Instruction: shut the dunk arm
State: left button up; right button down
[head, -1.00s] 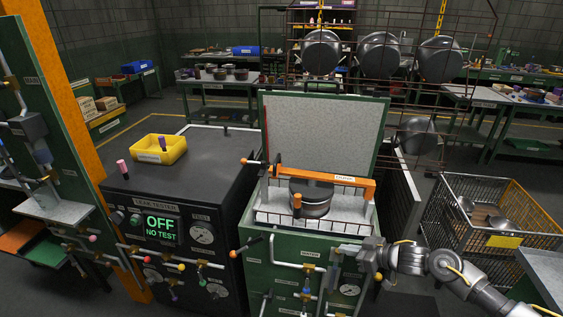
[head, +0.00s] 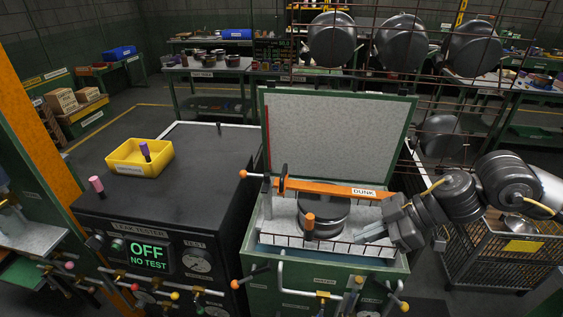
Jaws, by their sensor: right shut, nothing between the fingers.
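The dunk arm (head: 335,188) is an orange bar labelled DUNK, lying across the top of the open green dunk tank (head: 340,268). It passes above a dark round pot (head: 326,212) that sits in the tank. My right gripper (head: 364,236) is shut and empty, at the tank's right side, in front of and below the arm's right end. My right wrist hides that end of the arm; I cannot tell whether they touch. My left gripper is not in view.
The tank's raised lid (head: 338,130) stands behind the arm. An orange-topped handle (head: 310,222) stands in front of the pot. The black leak tester (head: 160,200) at left carries a yellow bin (head: 125,160). A wire basket (head: 490,258) is at right.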

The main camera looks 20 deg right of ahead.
aim_at(329, 202)
jog(key=i, duration=0.95)
